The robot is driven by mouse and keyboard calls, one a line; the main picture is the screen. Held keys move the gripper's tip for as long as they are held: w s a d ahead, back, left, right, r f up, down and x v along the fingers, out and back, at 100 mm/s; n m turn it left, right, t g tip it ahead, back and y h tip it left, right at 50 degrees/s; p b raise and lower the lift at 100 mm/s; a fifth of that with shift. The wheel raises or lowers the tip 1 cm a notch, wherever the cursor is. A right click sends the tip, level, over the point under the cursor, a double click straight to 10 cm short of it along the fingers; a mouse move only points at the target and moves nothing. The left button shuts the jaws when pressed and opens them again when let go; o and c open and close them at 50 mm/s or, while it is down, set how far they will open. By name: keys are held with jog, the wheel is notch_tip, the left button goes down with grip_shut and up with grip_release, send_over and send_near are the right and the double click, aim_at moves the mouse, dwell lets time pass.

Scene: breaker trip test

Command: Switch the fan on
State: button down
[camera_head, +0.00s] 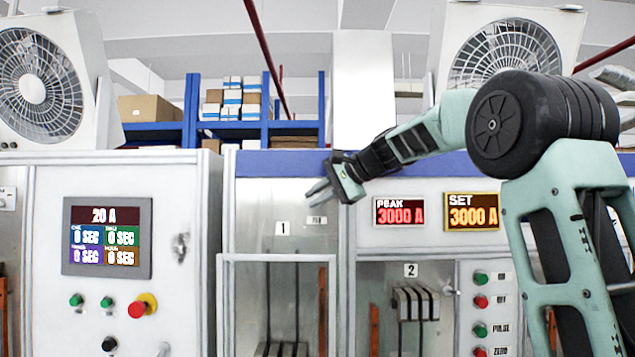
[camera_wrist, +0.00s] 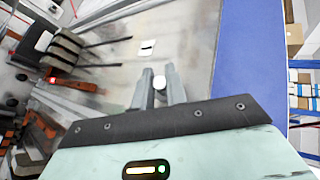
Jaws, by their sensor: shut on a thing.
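One large white box fan (camera_head: 40,85) stands atop the left cabinet, another fan (camera_head: 508,52) atop the right one.
The left cabinet has a display (camera_head: 107,238) and a red emergency button (camera_head: 142,305). Right of my gripper are red PEAK (camera_head: 400,212) and yellow SET (camera_head: 472,211) displays. Green and red buttons (camera_head: 480,301) line the right cabinet. A framed guard (camera_head: 278,258) stands below my gripper.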

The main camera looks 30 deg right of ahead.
jog(key=shift+d+r+p, duration=0.1)
jog(key=shift+p, duration=0.3)
jog(key=c, duration=1.4)
grip_release()
jog(key=shift+c, duration=0.2)
jog(key=b+v, duration=0.5)
jog(key=v, duration=1.2)
jog(key=shift+d+r, duration=0.15)
jog(key=shift+r, duration=0.15)
